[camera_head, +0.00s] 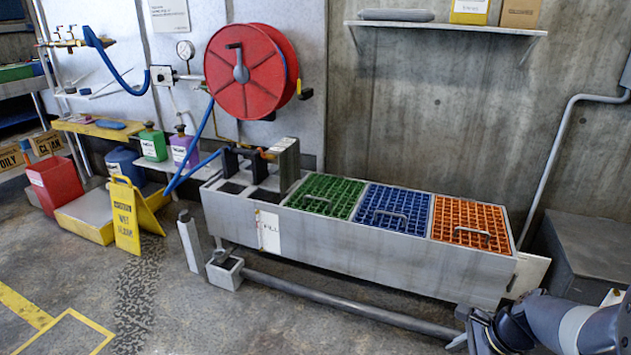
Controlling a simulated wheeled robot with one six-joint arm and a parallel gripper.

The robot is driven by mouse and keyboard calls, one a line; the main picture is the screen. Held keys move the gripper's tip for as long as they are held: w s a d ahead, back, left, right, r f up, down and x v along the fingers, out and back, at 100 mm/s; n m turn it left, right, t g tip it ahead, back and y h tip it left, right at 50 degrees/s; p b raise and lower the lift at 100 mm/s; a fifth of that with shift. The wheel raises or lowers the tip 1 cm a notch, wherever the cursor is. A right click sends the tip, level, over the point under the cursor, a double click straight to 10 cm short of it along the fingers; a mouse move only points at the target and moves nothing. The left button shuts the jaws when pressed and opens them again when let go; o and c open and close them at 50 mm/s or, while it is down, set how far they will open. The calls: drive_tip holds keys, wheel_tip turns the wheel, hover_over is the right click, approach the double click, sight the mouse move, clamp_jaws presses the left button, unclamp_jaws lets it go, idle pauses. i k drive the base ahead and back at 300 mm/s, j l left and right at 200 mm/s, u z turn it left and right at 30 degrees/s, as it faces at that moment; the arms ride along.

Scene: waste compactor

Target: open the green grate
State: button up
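The green grate (325,195) lies flat and closed over the left grated opening of a long grey metal trough (370,257). A grey bar handle (317,199) is fixed near its front left part. The blue grate (393,207) sits directly to its right, and the orange grate (470,222) is beyond that; both lie flat with similar handles. Part of my arm shows at the lower right, well away from the green grate. I cannot make out my gripper's fingers in this view.
A grey block (285,163) with dark fittings stands left of the green grate. A red hose reel (243,72) hangs above. A pipe (345,303) runs low along the trough's front. A yellow wet floor sign (126,215) stands left. The front-left floor is largely clear.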

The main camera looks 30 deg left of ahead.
sight(333, 195)
drive_tip(key=i+j, duration=0.25)
drive_tip(key=j, duration=0.15)
drive_tip(key=i+j+z, duration=0.1)
drive_tip(key=j, duration=0.35)
drive_tip(key=i+j, duration=0.35)
drive_tip(key=i+j+z, duration=0.1)
drive_tip(key=j, duration=0.4)
drive_tip(key=i+j, duration=0.3)
drive_tip(key=j, duration=0.15)
drive_tip(key=i+j+z, duration=0.1)
drive_tip(key=j, duration=0.35)
drive_tip(key=i+j, duration=0.3)
drive_tip(key=j, duration=0.2)
drive_tip(key=i+j+z, duration=0.1)
drive_tip(key=j, duration=0.35)
drive_tip(key=i, duration=0.05)
